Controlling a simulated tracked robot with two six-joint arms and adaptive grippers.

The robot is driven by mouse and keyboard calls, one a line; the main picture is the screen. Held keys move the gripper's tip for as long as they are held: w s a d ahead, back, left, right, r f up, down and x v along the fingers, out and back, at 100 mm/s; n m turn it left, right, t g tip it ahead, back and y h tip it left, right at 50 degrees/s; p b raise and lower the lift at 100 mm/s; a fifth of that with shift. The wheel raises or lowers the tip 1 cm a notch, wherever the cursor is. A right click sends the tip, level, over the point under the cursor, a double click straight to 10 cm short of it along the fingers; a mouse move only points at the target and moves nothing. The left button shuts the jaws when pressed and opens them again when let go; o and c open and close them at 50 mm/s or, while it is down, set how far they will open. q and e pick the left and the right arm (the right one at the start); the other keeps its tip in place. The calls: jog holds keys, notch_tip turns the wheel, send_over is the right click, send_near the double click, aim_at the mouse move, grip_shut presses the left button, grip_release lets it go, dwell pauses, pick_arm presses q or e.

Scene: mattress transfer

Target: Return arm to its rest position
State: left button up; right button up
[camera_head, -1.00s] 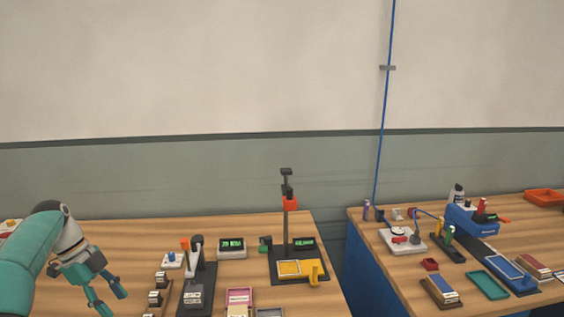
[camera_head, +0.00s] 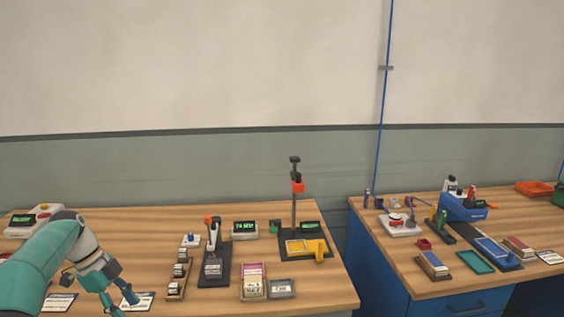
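My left arm comes in from the lower left with a teal sleeve, and its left gripper (camera_head: 118,305) hangs over the left table near white label cards. The fingertips reach the picture's bottom edge. My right arm and gripper are not in view.
The left wooden table (camera_head: 130,235) holds a black stand with an orange clamp (camera_head: 297,187), a display box (camera_head: 244,230), a lever press (camera_head: 213,262) and trays. The right table (camera_head: 520,225) holds a blue device (camera_head: 462,207) and small trays. A gap separates the tables.

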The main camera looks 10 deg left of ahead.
pick_arm(q)
jog(key=w+d+f+n, duration=0.2)
jog(key=d+f, duration=0.3)
jog(key=f, duration=0.3)
jog(key=w+d+f+n, duration=0.1)
jog(key=d+f+n, duration=0.2)
jog(key=d+f, duration=0.3)
jog(key=s+d+f+n, duration=0.5)
jog(key=d+f, duration=0.6)
jog(key=f, duration=0.1)
jog(key=s+d+f+n, duration=0.2)
jog(key=s+d+n, duration=0.2)
jog(key=s, duration=0.5)
jog(key=s+d+f+n, duration=0.3)
jog(key=s+d, duration=0.5)
jog(key=s, duration=0.1)
jog(key=shift+d+n, duration=0.3)
jog(key=shift+n, duration=0.1)
